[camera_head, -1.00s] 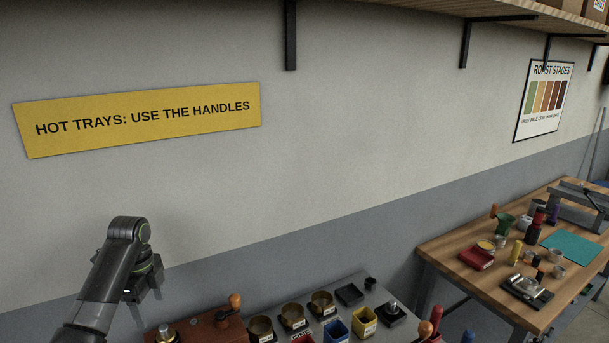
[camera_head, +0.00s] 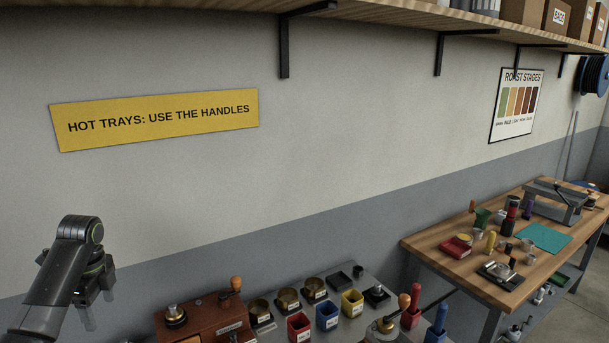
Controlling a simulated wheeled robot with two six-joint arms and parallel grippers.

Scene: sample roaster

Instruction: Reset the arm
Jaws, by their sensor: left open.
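My left arm comes in at the lower left, raised in front of the wall. Its gripper (camera_head: 97,312) points down, with two pale, see-through fingers apart and nothing seen between them. It is left of the near bench and clear of the things on it. My right gripper is not in view.
The near bench holds a reddish-brown wooden box (camera_head: 212,318), several brass bowls, a red cup (camera_head: 300,326), a blue cup (camera_head: 328,315) and a yellow cup (camera_head: 352,303). A wooden table (camera_head: 428,246) with tools stands right. A shelf (camera_head: 380,15) runs overhead.

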